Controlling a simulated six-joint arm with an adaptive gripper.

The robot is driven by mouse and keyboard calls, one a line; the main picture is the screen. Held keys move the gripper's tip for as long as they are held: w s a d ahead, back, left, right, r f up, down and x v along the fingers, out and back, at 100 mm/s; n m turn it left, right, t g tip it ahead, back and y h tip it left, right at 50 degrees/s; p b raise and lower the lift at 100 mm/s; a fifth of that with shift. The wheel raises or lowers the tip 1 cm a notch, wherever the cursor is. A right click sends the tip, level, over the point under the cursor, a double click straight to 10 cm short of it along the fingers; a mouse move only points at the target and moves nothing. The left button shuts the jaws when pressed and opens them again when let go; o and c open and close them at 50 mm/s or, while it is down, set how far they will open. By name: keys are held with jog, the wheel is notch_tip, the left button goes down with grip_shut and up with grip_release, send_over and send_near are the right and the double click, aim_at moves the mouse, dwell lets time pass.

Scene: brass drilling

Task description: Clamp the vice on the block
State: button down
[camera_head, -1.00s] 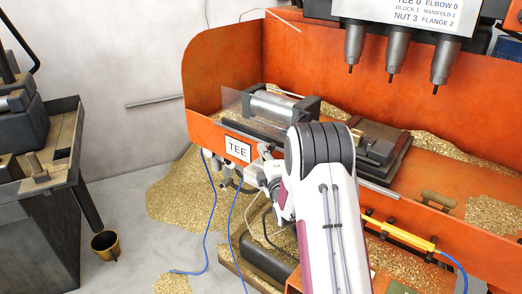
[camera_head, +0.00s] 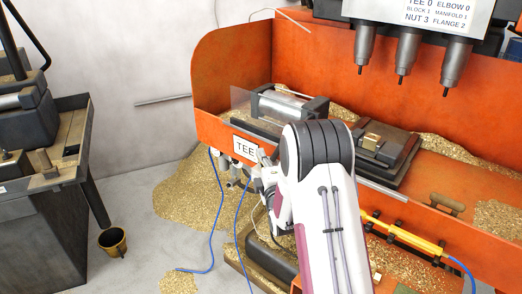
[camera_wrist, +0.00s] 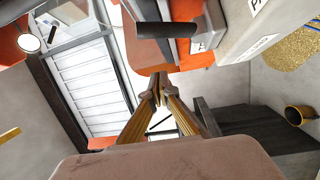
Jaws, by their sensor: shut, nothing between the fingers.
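A small brass block (camera_head: 372,139) sits on a dark stepped fixture (camera_head: 400,160) that looks like the vice, in the orange tray. A metal cylinder with dark end blocks (camera_head: 286,104) lies to its left behind a clear guard; I cannot tell whether it drives the vice. In the wrist view, the brass-coloured fingers of my gripper (camera_wrist: 156,88) come together at the tips, shut and empty. The gripper is mostly hidden behind my arm in the head view, near the valves (camera_head: 235,176) below the TEE label (camera_head: 245,149). Neither block nor vice is identifiable in the wrist view.
Three drill spindles (camera_head: 405,53) hang above the tray. The orange tray wall (camera_head: 215,128) stands between my arm's end and the fixture. Blue hoses hang in front. Brass chips (camera_head: 185,195) heap on the floor. A dark bench (camera_head: 55,170) and brass cup (camera_head: 112,241) are left.

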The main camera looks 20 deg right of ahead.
jog(key=s+a+f, duration=0.1)
jog(key=s+f, duration=0.1)
jog(key=s, duration=0.4)
jog(key=shift+a, duration=0.2)
jog(key=shift+f, duration=0.1)
dwell(0.5)
notch_tip(320, 180, down, 12)
jog(key=s+m+g, duration=0.3)
jog(key=m+g, duration=0.2)
jog(key=s+a+f+m+g+y, duration=0.25)
jog(key=s+m+g, duration=0.2)
jog(key=s, duration=0.25)
jog(key=s+a+r+m+g, duration=0.1)
jog(key=s+a+r, duration=0.3)
jog(key=s+r, duration=0.4)
jog(key=s+a+r+m+g, duration=0.1)
jog(key=s+a+r+m, duration=0.1)
jog(key=s+a+r, duration=0.3)
jog(key=s+a+r+m+g+y, duration=0.1)
jog(key=s+a+r, duration=0.4)
jog(key=s+r, duration=0.7)
jog(key=shift+s+a+r+m, duration=0.25)
jog(key=shift+s+m, duration=0.6)
jog(key=shift+s, duration=2.15)
